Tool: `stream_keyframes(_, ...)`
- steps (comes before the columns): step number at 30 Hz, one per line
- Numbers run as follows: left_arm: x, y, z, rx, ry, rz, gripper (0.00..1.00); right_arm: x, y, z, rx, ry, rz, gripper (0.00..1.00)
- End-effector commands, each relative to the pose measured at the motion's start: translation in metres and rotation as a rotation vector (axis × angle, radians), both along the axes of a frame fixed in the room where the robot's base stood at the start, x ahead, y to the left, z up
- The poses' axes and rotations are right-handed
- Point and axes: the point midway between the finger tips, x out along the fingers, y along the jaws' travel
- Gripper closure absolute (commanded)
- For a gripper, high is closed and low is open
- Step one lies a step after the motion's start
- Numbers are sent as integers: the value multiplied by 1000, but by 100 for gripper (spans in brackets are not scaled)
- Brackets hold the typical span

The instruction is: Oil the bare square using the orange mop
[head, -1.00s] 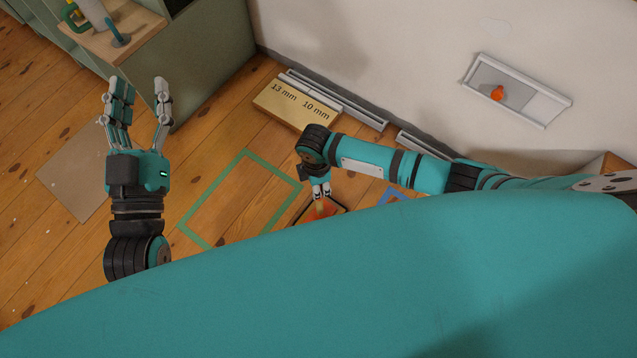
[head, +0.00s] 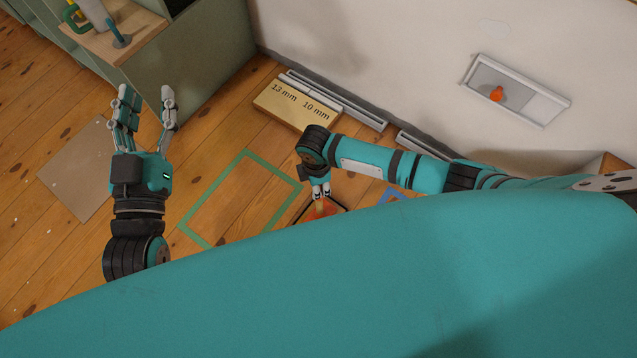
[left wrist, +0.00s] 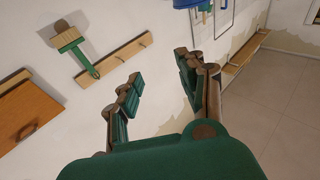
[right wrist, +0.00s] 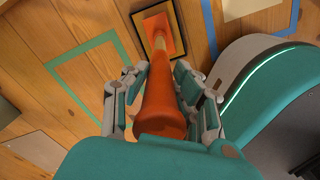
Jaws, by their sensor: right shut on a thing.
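The orange mop (right wrist: 163,101) is in the grip of my right gripper (right wrist: 162,88), its handle running away from the fingers to a flat orange head. The head of the mop (head: 319,210) sits over a dark-rimmed tray (right wrist: 176,22) on the floor. In the head view my right gripper (head: 320,188) points down above it. A green-taped square (head: 240,199) of bare boards lies just left of the tray. My left gripper (head: 146,108) is open and empty, raised to the left of the square; it also shows in the left wrist view (left wrist: 155,80).
A cardboard sheet (head: 78,170) lies at the left. A block marked 13 mm and 10 mm (head: 297,105) stands by the wall. A blue-taped area (head: 393,195) is right of the tray. A green cabinet (head: 205,60) stands at the back.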

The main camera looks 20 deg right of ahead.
Motion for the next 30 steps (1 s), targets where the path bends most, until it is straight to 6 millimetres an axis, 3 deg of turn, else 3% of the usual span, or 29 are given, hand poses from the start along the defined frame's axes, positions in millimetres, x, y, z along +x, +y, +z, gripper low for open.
stream_keyframes(30, 2, 2, -15, 24, 87, 4, 60, -1, 0, -1, 0, 2, 0, 100)
